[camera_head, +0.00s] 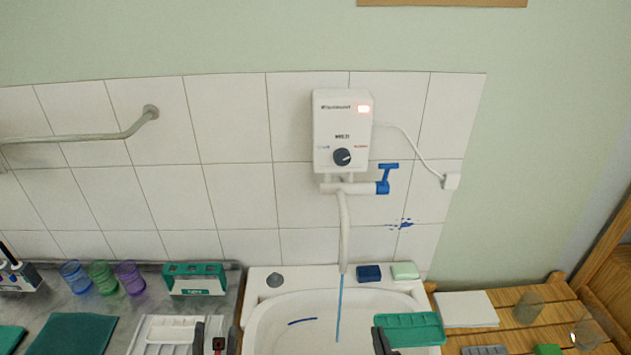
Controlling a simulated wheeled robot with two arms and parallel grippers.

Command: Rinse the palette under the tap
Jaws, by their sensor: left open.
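The green palette (415,328) is at the right side of the white basin (258,290), overlapping its right rim in the picture. My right gripper (383,340) is at the palette's left end and appears shut on it; part of its fingers is hidden. The tap (344,235) hangs under a white water heater (342,125) with a blue lever (386,178). A thin blue stream of water (339,310) falls from the spout into the basin, left of the palette and apart from it. My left gripper (214,342) is open and empty, left of the basin.
Several coloured cups (103,277), a teal holder (195,279) and a ribbed white drainer (160,330) stand left of the basin. A blue sponge (369,273) and pale green soap (405,271) sit on the back rim. A wooden rack (520,315) is at right.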

